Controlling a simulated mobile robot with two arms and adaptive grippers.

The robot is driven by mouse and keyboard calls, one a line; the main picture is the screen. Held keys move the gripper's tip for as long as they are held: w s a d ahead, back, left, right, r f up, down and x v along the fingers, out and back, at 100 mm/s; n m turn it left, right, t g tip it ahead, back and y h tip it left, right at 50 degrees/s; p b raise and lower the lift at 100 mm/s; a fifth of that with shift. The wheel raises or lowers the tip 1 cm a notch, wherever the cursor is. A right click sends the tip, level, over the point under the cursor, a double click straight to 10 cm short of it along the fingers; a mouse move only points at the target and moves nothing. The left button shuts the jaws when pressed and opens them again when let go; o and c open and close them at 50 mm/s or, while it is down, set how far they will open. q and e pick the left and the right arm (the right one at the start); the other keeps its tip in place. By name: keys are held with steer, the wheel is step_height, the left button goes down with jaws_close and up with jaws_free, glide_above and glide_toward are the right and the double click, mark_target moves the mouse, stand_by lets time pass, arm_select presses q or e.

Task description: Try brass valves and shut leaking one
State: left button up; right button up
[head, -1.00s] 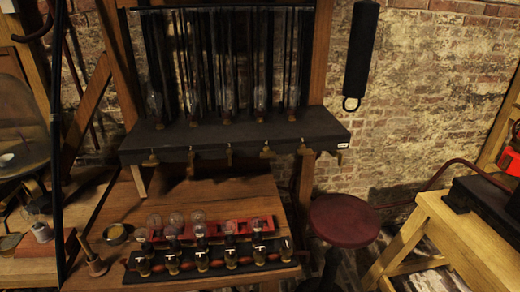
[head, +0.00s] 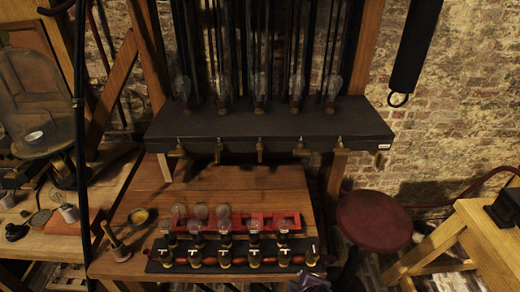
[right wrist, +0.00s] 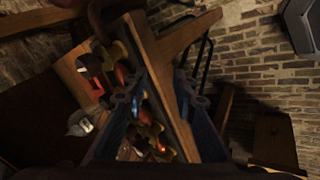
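Several brass valves hang in a row under the front edge of a black shelf in the head view, among them a left one (head: 178,151), a middle one (head: 260,152) and a right one (head: 340,147). Glass bulbs (head: 260,88) stand in a row on the shelf above them. From here I cannot tell which valve leaks. In the right wrist view my right gripper (right wrist: 166,88) has its two bluish fingers apart, with no object clearly held between them. My left gripper is not in view.
A dark red stool (head: 374,221) stands right of the bench. A wooden table (head: 480,235) is further right.

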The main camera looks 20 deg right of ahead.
steer(key=w+r+n+t, duration=0.1)
steer(key=w+r+n, duration=0.1)
steer(key=w+r, duration=0.1)
steer(key=w+r+n+t+h, duration=0.1)
steer(key=w+r+n, duration=0.1)
steer(key=r, duration=0.1)
steer(key=w+r+n+t, duration=0.1)
steer(key=w+r+n, duration=0.1)
steer(key=w+r, duration=0.1)
steer(key=shift+w+d+n+h, duration=0.3)
steer(key=shift+d+n+h, duration=0.05)
steer(key=shift+n+h, duration=0.05)
steer(key=w+r+n+t, duration=0.3)
steer(key=w+r+n, duration=0.1)
steer(key=w+n, duration=0.1)
steer(key=n+t+h, duration=0.1)
steer(key=n+t, duration=0.4)
steer(key=n, duration=0.6)
glide_toward(260, 155)
steer(key=w, duration=0.3)
steer(key=x, duration=0.2)
steer(key=p+x, duration=0.1)
steer(key=x, duration=0.1)
steer(key=p+x, duration=0.1)
steer(key=x, duration=0.1)
steer(key=shift+w+d+r, duration=0.1)
steer(key=shift+w+d, duration=0.1)
steer(key=shift+d, duration=0.3)
steer(key=shift+c, duration=0.2)
jaws_close()
